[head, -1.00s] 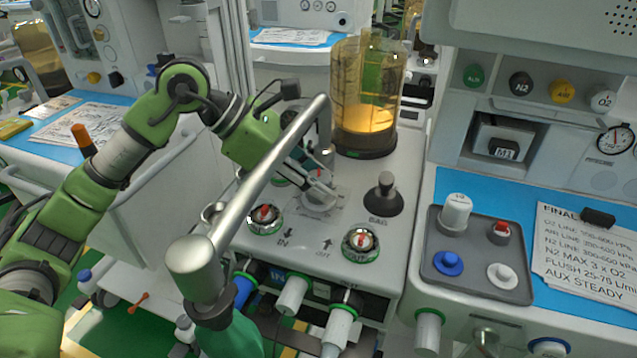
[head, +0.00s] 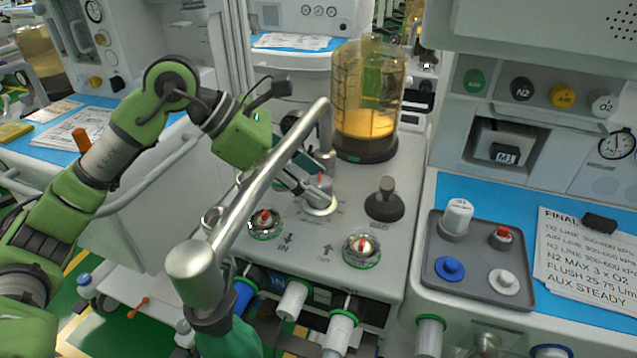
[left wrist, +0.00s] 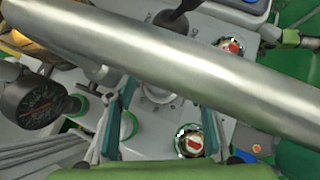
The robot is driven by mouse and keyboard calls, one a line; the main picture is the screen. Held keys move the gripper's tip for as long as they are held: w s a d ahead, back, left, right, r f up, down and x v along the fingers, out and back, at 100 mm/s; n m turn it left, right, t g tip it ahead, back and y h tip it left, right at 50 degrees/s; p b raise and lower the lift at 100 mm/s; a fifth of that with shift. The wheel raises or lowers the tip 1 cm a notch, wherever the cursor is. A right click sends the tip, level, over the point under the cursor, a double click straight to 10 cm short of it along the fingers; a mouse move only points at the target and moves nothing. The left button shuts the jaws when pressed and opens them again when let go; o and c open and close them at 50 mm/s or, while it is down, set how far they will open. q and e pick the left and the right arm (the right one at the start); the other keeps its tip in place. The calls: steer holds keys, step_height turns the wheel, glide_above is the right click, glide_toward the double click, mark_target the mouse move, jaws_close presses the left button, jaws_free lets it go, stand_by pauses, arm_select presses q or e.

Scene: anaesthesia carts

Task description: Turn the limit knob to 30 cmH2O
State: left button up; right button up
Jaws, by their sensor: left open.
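The limit knob (head: 320,202) stands on the pale top of the middle cart, left of the black bag knob (head: 384,203). It has a light round base and a small red mark; I cannot read its setting. My left gripper (head: 307,188) is open, its fingers slanting down close beside the knob's upper left. I cannot tell whether they touch it. In the left wrist view, the open teal fingers (left wrist: 163,112) stand either side of the knob's pale base (left wrist: 157,92), and the silver tube hides its upper part. My right gripper is not in view.
A thick silver tube (head: 265,190) arches across in front of the gripper. Two domed valves (head: 264,223) with red marks sit at the cart's front. An amber canister (head: 365,105) stands behind. A grey tray (head: 478,284) with several knobs lies on the right cart.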

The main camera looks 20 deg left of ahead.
arm_select(q)
steer(key=v, duration=1)
steer(key=shift+s+a+r, duration=0.1)
steer(key=shift+s, duration=0.05)
